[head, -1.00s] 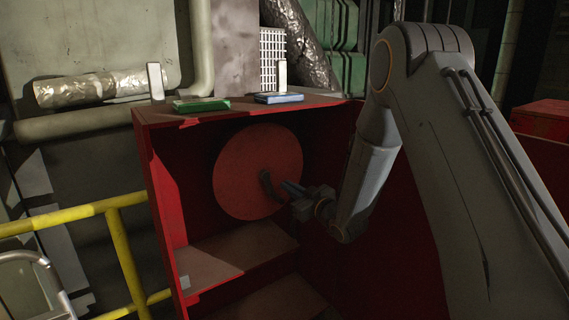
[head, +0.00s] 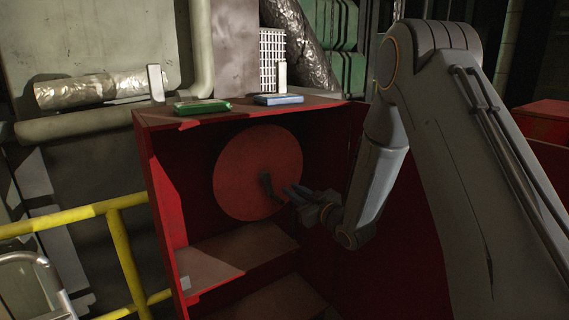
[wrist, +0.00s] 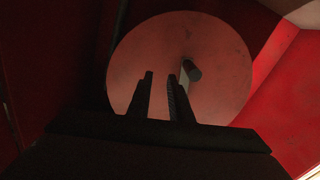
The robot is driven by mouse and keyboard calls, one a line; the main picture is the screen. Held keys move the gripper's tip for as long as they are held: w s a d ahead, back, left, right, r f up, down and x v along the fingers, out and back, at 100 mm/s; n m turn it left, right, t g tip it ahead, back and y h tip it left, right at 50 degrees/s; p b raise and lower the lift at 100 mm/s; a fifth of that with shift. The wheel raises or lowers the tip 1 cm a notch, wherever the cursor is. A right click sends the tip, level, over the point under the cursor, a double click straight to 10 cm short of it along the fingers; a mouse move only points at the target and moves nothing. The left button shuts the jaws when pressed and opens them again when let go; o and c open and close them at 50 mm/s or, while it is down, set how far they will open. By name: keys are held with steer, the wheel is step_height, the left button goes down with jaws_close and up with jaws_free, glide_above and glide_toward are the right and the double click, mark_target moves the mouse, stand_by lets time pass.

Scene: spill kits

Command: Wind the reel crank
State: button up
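The round red reel (head: 245,165) stands upright inside the open red cabinet, and it fills the middle of the wrist view (wrist: 130,60). Its dark crank (head: 266,183) sticks out from the reel's face near the centre. In the wrist view the crank's dark knob (wrist: 193,72) shows just right of my right finger. My gripper (head: 290,192) is in front of the reel, just right of the crank. In the wrist view my gripper (wrist: 159,80) has its two fingers apart with nothing between them. Whether a finger touches the crank cannot be told.
The red cabinet (head: 160,200) has a shelf (head: 235,250) below the reel and walls close on both sides. A green packet (head: 202,106) and a blue packet (head: 279,99) lie on its top. A yellow railing (head: 120,250) stands to the left.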

steer(key=shift+p+v, duration=0.45)
steer(key=shift+v, duration=1.8)
steer(key=shift+o, duration=0.2)
